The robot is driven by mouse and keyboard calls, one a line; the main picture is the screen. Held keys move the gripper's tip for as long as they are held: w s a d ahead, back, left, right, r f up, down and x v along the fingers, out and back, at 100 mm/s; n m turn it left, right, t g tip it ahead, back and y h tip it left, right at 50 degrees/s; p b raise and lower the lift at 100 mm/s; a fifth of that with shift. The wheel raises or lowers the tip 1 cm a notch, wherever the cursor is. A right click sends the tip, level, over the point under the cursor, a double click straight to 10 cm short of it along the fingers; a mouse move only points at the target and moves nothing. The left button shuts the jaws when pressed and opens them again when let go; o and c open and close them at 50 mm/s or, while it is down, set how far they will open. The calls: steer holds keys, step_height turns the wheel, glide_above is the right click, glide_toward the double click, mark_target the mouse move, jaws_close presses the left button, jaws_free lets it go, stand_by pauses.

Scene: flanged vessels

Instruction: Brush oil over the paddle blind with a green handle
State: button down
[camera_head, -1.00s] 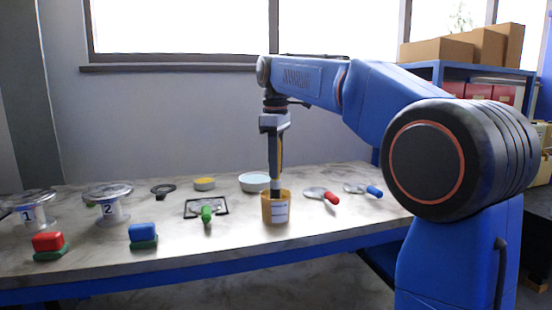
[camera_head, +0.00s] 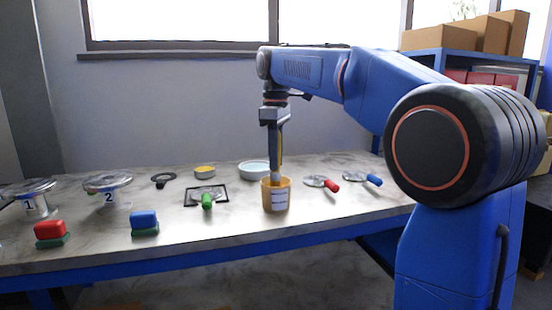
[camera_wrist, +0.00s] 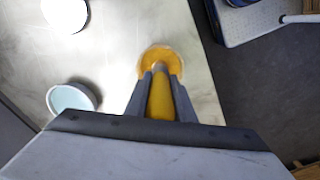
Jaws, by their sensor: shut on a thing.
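The paddle blind with a green handle (camera_head: 206,201) lies on the table, its grey disc inside a flat black square frame. My gripper (camera_wrist: 160,88) is shut on a brush with a yellow handle (camera_wrist: 160,102). The brush points down into the amber pot (camera_head: 276,197), which has a white label. The pot also shows in the wrist view (camera_wrist: 145,62), under the brush. The brush's lower end is hidden in the pot. The green-handled blind stands apart, left of the pot.
Paddles with a red handle (camera_head: 331,186) and a blue handle (camera_head: 374,179) lie right of the pot. A pale blue bowl (camera_head: 254,171) and yellow-topped tin (camera_head: 204,172) stand behind. Flanged vessels, one marked 2 (camera_head: 108,196), and red (camera_head: 50,229) and blue (camera_head: 144,218) blocks are left.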

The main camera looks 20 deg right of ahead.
mark_target(276, 173)
stand_by(0.4)
step_height(276, 173, up, 6)
steer(key=shift+r, duration=0.2)
stand_by(0.7)
stand_by(0.6)
steer(key=shift+r, duration=2)
